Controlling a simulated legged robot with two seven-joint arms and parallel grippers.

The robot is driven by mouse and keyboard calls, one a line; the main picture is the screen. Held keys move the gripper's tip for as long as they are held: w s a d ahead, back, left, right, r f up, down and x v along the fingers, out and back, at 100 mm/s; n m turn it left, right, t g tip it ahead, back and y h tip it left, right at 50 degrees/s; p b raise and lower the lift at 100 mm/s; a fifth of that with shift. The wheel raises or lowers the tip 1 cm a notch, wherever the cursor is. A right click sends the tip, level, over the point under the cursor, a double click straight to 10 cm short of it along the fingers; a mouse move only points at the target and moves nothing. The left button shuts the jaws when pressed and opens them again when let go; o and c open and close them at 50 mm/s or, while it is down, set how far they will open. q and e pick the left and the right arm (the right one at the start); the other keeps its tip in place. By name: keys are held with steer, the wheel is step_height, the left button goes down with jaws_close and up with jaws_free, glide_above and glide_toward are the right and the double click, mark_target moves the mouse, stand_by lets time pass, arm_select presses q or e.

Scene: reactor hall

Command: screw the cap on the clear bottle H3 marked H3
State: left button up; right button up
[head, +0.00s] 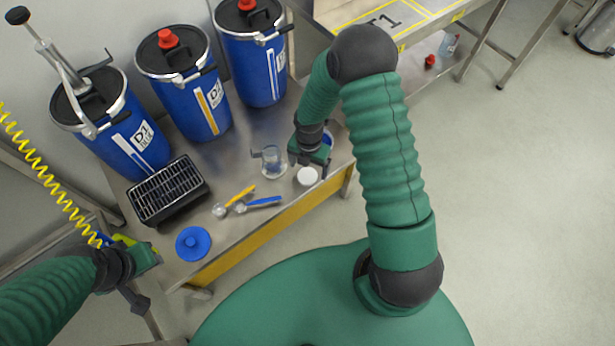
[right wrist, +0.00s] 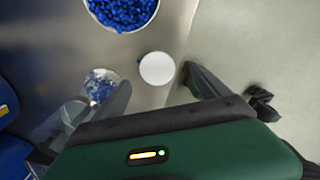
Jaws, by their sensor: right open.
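A white round cap-like disc (head: 307,176) shows near the front edge of the steel table; it also shows in the right wrist view (right wrist: 157,68). Whether a bottle is under it, I cannot tell. My right gripper (head: 309,163) is open above the table, close to the disc. In the right wrist view its fingers stand apart on either side of the disc, not visibly touching it. A clear vessel (head: 273,161) stands left of it. A clear bottle (head: 449,45) and a red cap (head: 430,61) are at the far right table. No H3 mark is readable. My left gripper (head: 138,277) is at lower left.
Blue drums (head: 187,88) line the back of the table. A black rack (head: 168,190), a blue lid (head: 193,243), a yellow tool (head: 241,194) and a blue tool (head: 263,201) lie left. A bowl of blue pellets (right wrist: 122,10) is beyond the disc.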

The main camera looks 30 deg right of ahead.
mark_target(307, 175)
steer(key=f+b, duration=0.2)
steer(key=f, duration=0.1)
steer(key=f+b, duration=0.1)
steer(key=f, duration=0.1)
steer(key=shift+w+f, duration=0.15)
steer(key=shift+w, duration=0.1)
steer(key=c, duration=1.4)
